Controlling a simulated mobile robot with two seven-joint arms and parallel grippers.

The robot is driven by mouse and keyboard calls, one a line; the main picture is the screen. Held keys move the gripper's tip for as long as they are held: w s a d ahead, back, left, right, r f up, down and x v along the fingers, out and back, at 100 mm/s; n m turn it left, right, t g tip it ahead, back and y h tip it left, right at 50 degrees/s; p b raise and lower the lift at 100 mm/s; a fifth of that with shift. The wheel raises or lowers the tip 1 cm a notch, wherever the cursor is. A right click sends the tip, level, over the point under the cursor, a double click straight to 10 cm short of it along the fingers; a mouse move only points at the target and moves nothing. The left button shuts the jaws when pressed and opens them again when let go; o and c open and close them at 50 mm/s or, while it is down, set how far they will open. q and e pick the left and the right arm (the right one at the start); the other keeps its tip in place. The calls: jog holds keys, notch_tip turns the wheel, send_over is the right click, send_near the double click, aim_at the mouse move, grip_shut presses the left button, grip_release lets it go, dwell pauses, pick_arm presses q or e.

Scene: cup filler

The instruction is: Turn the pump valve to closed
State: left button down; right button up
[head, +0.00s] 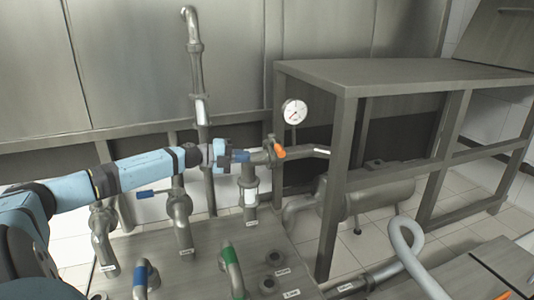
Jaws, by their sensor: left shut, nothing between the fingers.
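An orange valve handle (280,151) sits on a horizontal pipe (302,151) that runs right toward the grey pump (378,190) under the metal bench. The labels are too small to read, so I cannot tell for certain which handle is the pump valve's. My left arm reaches in from the left. My left gripper (241,156) is shut and empty, just left of the orange handle at about its height in the picture. I cannot tell whether it touches the valve or pipe. My right gripper is not in view.
A pressure gauge (294,112) stands above the pipe. A blue handle (147,193) is below my arm; another blue handle (144,272) and a green handle (227,256) are in front. A tall pipe (195,75) rises behind. The metal bench (400,75) blocks the right. A grey hose (412,255) loops at lower right.

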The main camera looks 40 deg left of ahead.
aim_at(276, 145)
pick_arm(q)
jog(key=r+p+x, duration=0.1)
jog(key=p+x, duration=0.1)
jog(key=x, duration=0.5)
jog(key=shift+w+d, duration=0.2)
jog(key=shift+w, duration=0.05)
jog(key=shift+r, duration=0.15)
jog(key=shift+w+d+p, duration=0.45)
jog(key=shift+d+p, duration=0.15)
jog(key=shift+p, duration=0.1)
